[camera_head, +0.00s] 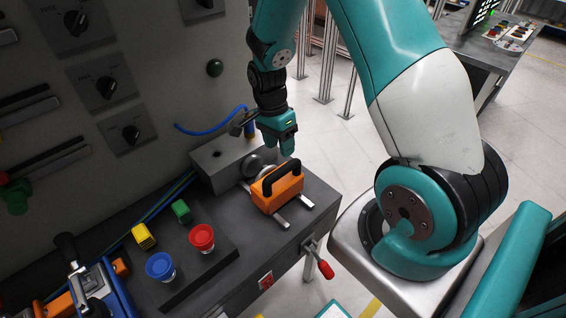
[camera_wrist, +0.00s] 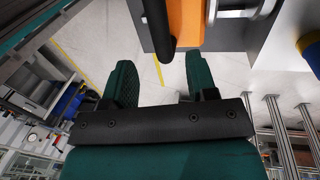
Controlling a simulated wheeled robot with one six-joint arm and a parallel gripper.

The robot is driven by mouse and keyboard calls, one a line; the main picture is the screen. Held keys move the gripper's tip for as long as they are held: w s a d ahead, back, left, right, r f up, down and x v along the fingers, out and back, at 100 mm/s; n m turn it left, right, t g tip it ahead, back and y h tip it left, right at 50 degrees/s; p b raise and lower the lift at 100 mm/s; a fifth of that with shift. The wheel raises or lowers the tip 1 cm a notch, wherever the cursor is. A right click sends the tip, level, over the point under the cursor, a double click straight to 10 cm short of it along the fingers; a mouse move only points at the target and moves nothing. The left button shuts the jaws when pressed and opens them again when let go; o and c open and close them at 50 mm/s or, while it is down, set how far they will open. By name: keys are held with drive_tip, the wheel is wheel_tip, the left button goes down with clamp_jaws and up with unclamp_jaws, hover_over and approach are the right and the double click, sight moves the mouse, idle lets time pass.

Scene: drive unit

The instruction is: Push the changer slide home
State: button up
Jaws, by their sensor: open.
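The changer slide appears to be the orange block (camera_head: 278,194) with a black arched handle (camera_head: 283,175). It sits on two metal rails on the grey bench top. A round silver piece (camera_head: 258,163) and a grey housing (camera_head: 222,160) stand behind it; I cannot tell whether block and silver piece touch. My gripper (camera_head: 287,149) points down just above and behind the handle. In the wrist view my gripper (camera_wrist: 162,80) is open and empty. There the handle (camera_wrist: 158,28) ends near the right finger, beside the orange block (camera_wrist: 187,22); contact cannot be told.
A panel with black knobs (camera_head: 106,86) rises at the left. Red (camera_head: 202,237) and blue (camera_head: 160,266) round buttons and yellow and green blocks sit left of the slide. A red-handled lever (camera_head: 325,268) sticks out at the bench front. Bare rail ends show before the block.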

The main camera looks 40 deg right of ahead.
sight(283, 167)
drive_tip(key=f, duration=0.2)
drive_tip(key=s+f+p, duration=0.1)
drive_tip(key=f, duration=0.4)
drive_tip(key=shift+s+f, duration=0.15)
drive_tip(key=shift+s, duration=0.1)
clamp_jaws()
